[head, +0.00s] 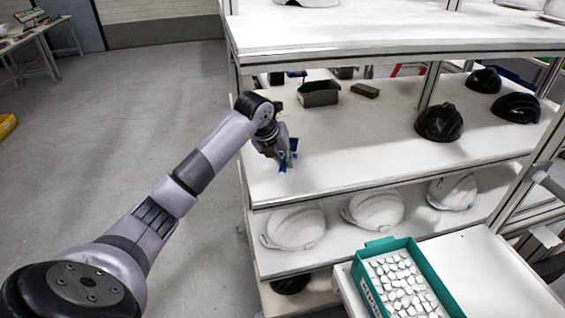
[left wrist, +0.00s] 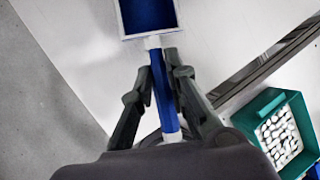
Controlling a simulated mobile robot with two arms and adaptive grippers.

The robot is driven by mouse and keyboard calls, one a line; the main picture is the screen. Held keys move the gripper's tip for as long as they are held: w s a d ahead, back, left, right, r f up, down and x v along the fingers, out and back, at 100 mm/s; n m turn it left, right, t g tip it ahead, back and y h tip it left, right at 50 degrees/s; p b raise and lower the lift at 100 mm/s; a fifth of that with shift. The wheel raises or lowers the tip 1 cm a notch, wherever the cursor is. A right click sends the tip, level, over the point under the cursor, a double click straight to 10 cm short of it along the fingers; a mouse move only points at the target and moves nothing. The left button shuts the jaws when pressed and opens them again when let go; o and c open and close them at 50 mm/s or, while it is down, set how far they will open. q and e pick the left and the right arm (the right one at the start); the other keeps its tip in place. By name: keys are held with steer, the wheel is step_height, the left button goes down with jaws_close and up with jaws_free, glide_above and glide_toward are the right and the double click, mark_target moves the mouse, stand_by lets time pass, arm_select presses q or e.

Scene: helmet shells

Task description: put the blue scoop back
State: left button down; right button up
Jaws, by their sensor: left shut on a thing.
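The blue scoop (head: 283,164) is at the left end of the middle shelf board (head: 340,155) in the head view, partly hidden by my left gripper (head: 287,150). In the left wrist view the scoop's blue pan with a pale rim (left wrist: 150,16) is at the top, and its blue handle (left wrist: 163,95) runs down between the fingers of my left gripper (left wrist: 160,68). The left gripper is shut on the handle. I cannot tell whether the scoop touches the board. My right gripper is not in view.
A dark bin (head: 319,94) and a small brown block (head: 365,90) are behind on the same board. Several black helmet shells (head: 439,122) stand to its right. White shells (head: 294,227) are below. A green crate (head: 368,290) of white pieces is at front. The board's middle is clear.

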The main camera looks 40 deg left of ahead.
arm_select(q)
step_height(320, 180, down, 2)
steer(key=shift+s+f+p, duration=0.1)
steer(key=shift+f+p, duration=0.05)
steer(key=shift+p, duration=0.4)
steer(key=shift+f, duration=0.25)
steer(key=shift+f, duration=0.1)
steer(key=c, duration=1.6)
jaws_free()
steer(key=shift+o, duration=0.2)
